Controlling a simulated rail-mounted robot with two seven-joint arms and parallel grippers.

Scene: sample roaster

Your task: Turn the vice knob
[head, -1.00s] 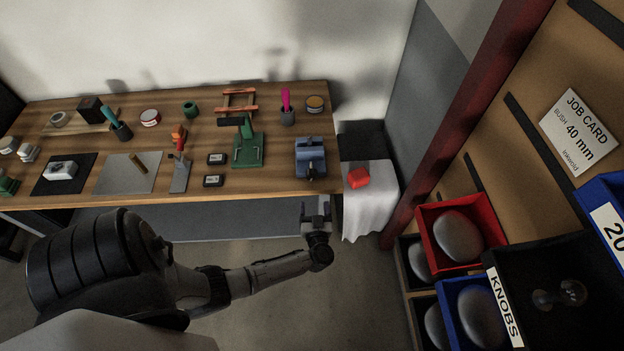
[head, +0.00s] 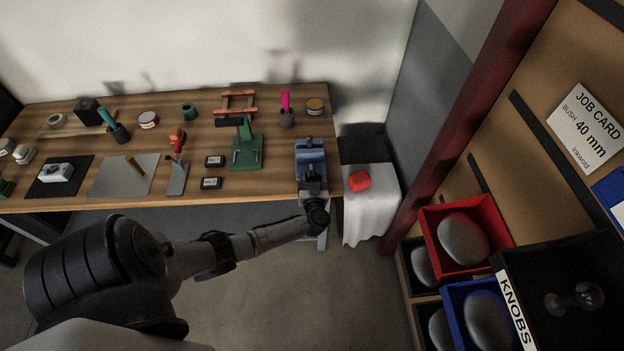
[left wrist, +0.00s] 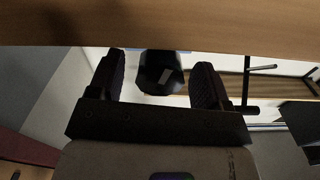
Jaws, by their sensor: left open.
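The blue-grey vice (head: 310,158) stands at the right front edge of the wooden bench. My left gripper (head: 313,186) is at the vice's front, just at the bench edge, and hides the vice knob in the head view. In the left wrist view my left gripper (left wrist: 160,66) is open, with one dark finger on each side of a black faceted knob (left wrist: 158,74). A gap shows between the knob and each finger. My right gripper is in neither view.
The wooden bench edge (left wrist: 160,28) runs close across the top of the left wrist view. A white-draped stand (head: 372,205) with a red object (head: 358,181) is right of the vice. A green press (head: 246,150) stands to the left. Bins with knobs (head: 462,240) are at far right.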

